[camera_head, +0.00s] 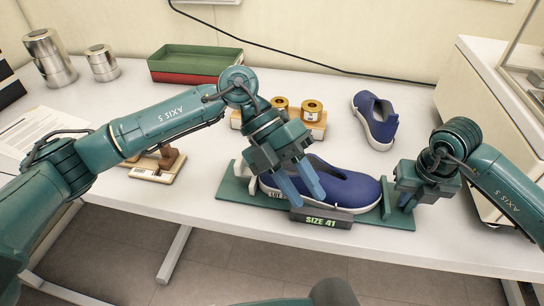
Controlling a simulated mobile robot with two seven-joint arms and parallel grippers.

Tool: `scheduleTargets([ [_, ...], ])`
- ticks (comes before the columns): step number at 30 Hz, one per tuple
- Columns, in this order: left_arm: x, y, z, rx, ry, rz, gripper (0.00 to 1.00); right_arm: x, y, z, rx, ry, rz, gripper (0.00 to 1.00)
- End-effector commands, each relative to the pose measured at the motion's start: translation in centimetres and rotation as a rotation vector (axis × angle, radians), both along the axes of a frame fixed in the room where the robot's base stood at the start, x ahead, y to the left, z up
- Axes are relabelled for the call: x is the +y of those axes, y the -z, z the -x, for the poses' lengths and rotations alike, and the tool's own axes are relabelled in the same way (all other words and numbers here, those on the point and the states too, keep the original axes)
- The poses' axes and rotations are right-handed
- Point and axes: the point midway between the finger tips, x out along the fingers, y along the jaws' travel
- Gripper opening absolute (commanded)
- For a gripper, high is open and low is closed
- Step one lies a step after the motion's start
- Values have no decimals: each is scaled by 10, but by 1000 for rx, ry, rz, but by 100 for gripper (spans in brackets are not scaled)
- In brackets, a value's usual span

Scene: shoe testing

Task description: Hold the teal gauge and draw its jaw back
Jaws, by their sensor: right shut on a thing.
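Another blue shoe (375,121) stands behind. A wooden block with brass rolls (312,112), stacked green and red trays (195,62) and metal cylinders (48,58) stand further back. A wooden stand (155,172) is left. A pale cabinet (490,95) bounds the right.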

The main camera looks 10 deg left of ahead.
Motion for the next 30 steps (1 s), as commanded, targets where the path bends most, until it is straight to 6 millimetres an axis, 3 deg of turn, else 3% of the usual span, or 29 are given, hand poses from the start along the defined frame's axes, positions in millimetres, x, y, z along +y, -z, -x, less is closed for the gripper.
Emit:
scheduleTargets([
  [1,18,-1,-19,-66,-17,-117,35,0,0,0,-1,0,0,0],
  [6,82,-11,-70,-234,-118,-474,35,0,0,0,-1,0,0,0],
  [12,134,-36,-105,-340,-237,-721,35,0,0,0,-1,0,0,0],
  [16,146,-41,-111,-363,-271,-777,35,0,0,0,-1,0,0,0],
  [19,148,-33,-112,-365,-275,-787,35,0,0,0,-1,0,0,0],
  [30,147,37,-111,-363,-272,-782,35,0,0,0,-1,0,0,0],
])
